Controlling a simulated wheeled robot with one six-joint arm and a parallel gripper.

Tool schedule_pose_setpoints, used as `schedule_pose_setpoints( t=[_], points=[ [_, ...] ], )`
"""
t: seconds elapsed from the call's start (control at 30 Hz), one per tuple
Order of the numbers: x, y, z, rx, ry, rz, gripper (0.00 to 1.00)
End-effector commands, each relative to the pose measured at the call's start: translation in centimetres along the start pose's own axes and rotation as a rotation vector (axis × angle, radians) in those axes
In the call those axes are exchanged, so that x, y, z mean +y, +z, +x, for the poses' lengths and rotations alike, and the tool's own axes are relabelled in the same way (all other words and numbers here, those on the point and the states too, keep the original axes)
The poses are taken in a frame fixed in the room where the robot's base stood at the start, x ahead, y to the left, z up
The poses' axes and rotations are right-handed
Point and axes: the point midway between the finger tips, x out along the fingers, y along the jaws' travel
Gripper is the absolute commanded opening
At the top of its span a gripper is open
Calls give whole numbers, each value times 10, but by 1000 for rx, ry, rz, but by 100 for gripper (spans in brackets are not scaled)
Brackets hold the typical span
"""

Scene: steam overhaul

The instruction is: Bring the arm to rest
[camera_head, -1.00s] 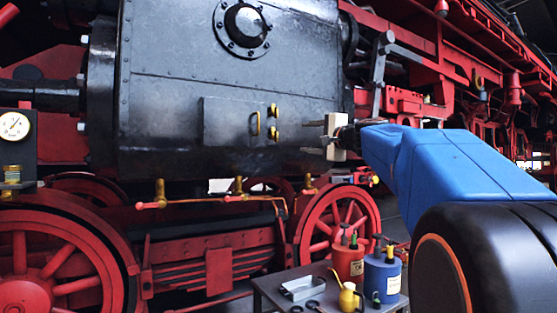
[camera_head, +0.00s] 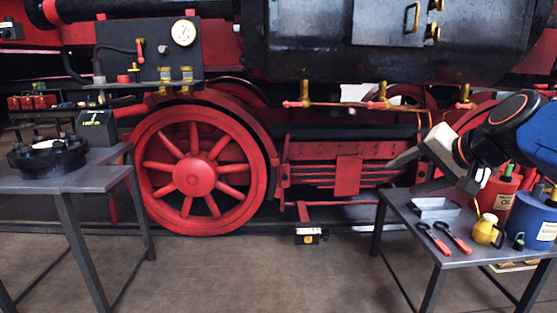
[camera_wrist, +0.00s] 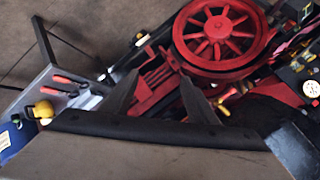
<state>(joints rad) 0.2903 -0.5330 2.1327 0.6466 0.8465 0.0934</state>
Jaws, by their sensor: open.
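My gripper (camera_head: 400,177) hangs at the right in the head view, above the back left part of the right-hand table (camera_head: 466,253). Its two grey fingers point left and are spread apart, with nothing between them. My blue and black arm reaches in from the right edge. In the wrist view, my gripper (camera_wrist: 160,73) shows two dark fingers apart and empty, with the red wheel and frame of the locomotive beyond them.
The right-hand table holds a metal tray (camera_head: 436,208), red-handled tools (camera_head: 455,238), a yellow oil can (camera_head: 486,230), a red can (camera_head: 497,197) and a blue can (camera_head: 533,222). A left table (camera_head: 90,180) bears a dark round part (camera_head: 48,156).

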Motion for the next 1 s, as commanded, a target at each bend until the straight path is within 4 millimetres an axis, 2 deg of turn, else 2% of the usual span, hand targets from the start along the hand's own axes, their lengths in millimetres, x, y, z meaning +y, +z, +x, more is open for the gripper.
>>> schedule_pose_setpoints(
  t=[0.03, 0.2, 0.3, 0.4, 0.5, 0.63, 1.0],
  points=[
    [14, 30, 3, -40, 37, -62, 53],
    [77, 115, 8, -163, 175, -281, 53],
    [117, 157, 6, -228, 253, -412, 53],
    [153, 188, 4, -282, 319, -531, 53],
    [181, 209, 1, -319, 368, -618, 53],
    [200, 221, -2, -343, 402, -680, 53],
    [204, 222, -2, -348, 410, -691, 53]
  ],
)
